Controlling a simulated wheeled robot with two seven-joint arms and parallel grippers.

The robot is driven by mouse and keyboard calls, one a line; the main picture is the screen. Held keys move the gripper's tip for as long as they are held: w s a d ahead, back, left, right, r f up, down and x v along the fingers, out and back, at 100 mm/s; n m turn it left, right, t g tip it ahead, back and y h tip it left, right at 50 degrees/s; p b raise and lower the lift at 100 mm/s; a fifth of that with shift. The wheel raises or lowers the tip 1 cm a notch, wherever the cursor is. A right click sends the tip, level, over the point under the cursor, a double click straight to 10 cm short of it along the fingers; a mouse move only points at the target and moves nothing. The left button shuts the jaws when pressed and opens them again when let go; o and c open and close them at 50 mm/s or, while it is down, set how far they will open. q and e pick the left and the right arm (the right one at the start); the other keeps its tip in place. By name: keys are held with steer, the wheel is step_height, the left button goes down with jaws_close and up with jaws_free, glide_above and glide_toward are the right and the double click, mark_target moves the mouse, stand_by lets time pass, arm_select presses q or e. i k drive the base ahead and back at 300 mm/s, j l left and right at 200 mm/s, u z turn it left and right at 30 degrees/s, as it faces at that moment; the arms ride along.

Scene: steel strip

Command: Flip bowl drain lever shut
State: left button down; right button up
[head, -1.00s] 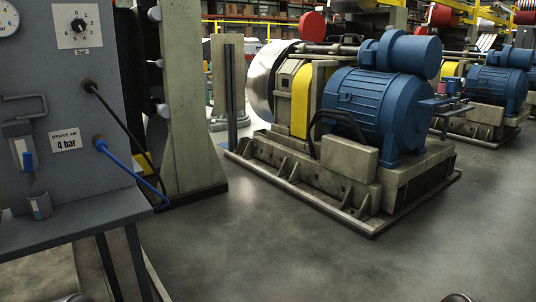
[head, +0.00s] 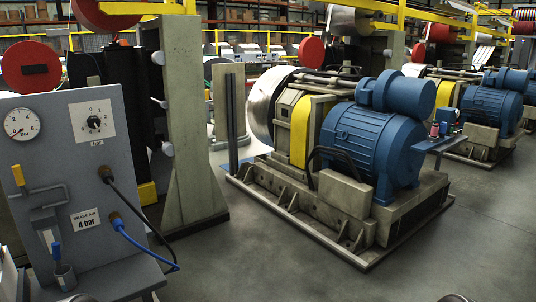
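The grey control panel (head: 105,170) stands at the left. On its lower left is a small grey filter unit (head: 43,222) under a bent, yellowish-lit bracket. A grey bowl (head: 65,280) sits at the bottom of it. A small blue lever (head: 56,253) stands roughly upright just above the bowl; I cannot tell for sure whether it is the drain lever or whether it is open or shut. Neither of my grippers shows; only rounded metal parts, probably mine, touch the bottom edge.
A gauge (head: 22,124), a knob dial (head: 94,122) and a "4 bar" label (head: 86,219) are on the panel. A blue hose (head: 145,248) and a black cable hang from its right side. A blue motor (head: 370,140) on a concrete base stands right. Grey floor (head: 430,265) is clear in front.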

mark_target(56, 248)
steer(key=u, duration=1.4)
